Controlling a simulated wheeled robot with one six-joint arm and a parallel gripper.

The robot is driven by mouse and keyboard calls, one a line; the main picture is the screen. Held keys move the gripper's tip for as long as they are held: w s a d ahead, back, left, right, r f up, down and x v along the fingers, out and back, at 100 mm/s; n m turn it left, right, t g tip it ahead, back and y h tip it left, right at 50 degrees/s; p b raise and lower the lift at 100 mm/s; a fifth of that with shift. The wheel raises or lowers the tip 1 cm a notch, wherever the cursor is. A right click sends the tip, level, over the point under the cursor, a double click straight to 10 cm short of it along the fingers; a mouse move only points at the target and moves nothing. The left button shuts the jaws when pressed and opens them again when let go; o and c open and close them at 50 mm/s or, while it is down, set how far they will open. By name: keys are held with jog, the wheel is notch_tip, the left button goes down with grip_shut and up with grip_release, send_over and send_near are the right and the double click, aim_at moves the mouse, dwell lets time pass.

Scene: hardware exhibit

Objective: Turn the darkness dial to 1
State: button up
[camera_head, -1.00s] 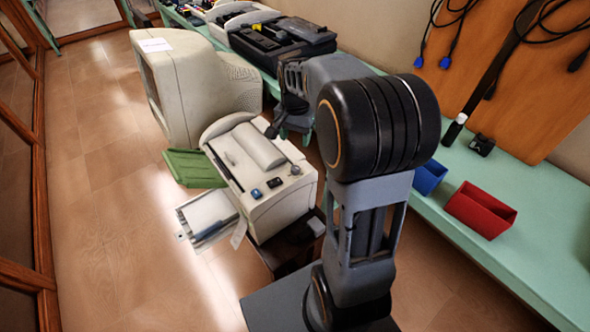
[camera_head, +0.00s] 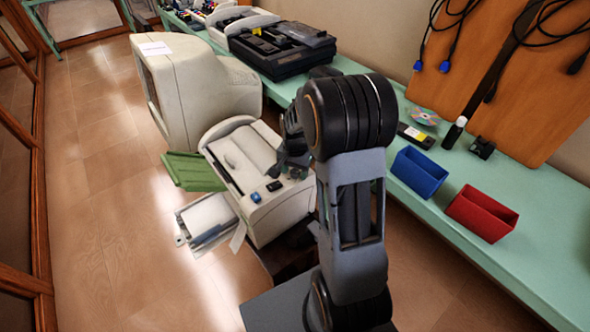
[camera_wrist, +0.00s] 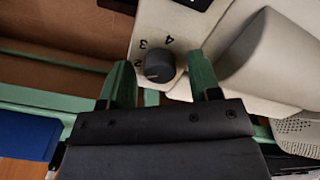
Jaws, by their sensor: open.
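The darkness dial (camera_wrist: 160,66) is a dark round knob on the beige top of the office machine (camera_head: 278,217). In the wrist view the marks 2, 3 and 4 show around it, but I cannot tell which one it points to. My gripper (camera_wrist: 161,78) is open, with one green finger to the left of the dial and the other to the right, gaps showing on both sides. In the head view my gripper (camera_head: 291,171) is over the machine's right rear corner and hides the dial. Any mark for 1 is hidden.
A beige monitor (camera_head: 200,90) stands behind the machine. A green tray (camera_head: 193,171) sticks out at its left. On the green bench (camera_head: 545,265) at the right are a blue bin (camera_head: 418,173) and a red bin (camera_head: 481,214). The floor at left is clear.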

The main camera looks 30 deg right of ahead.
jog(key=shift+c, duration=0.2)
jog(key=c, duration=0.9)
jog(key=shift+n, duration=0.4)
jog(key=n, duration=0.5)
jog(key=shift+n, duration=0.4)
jog(key=n, duration=0.5)
jog(key=shift+n, duration=0.3)
jog(key=o, duration=0.9)
